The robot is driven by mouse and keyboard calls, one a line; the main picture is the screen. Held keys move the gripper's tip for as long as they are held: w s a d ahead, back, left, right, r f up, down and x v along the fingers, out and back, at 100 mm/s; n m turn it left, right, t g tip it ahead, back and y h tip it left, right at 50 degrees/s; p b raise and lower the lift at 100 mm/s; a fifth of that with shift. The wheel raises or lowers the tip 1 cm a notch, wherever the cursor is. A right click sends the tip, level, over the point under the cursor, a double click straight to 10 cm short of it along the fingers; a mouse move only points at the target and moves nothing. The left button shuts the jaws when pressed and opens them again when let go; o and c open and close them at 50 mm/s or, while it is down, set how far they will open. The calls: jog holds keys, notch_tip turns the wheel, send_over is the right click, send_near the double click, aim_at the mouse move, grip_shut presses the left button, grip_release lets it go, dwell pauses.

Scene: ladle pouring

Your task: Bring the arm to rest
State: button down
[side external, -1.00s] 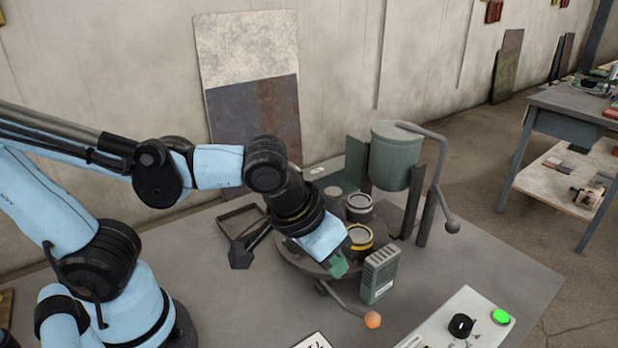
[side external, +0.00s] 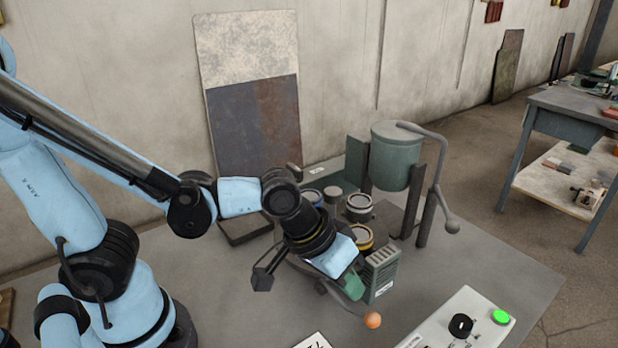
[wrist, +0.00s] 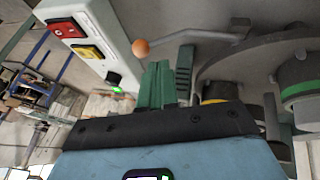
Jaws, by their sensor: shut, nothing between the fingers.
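My gripper (side external: 352,284) points down and forward over the table, just left of the slotted grey-green box (side external: 382,272). Its green fingers are together with nothing between them; they also show in the wrist view (wrist: 158,84). Part of the turntable with the round moulds lies behind my gripper and is partly hidden by it. I cannot tell whether the fingertips touch the box.
A green ladle pot (side external: 396,160) with a bent handle hangs between dark posts. A yellow-banded mould (side external: 361,239) stands close to my gripper. An orange ball knob (side external: 372,320) and a control box (side external: 462,322) with a green button are at the front.

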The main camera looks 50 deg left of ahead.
jog(key=s+a+r+h, duration=0.1)
jog(key=s+a+r, duration=0.2)
jog(key=a+r, duration=0.3)
jog(key=shift+a+r, duration=0.2)
jog(key=shift+a, duration=0.15)
dwell(0.5)
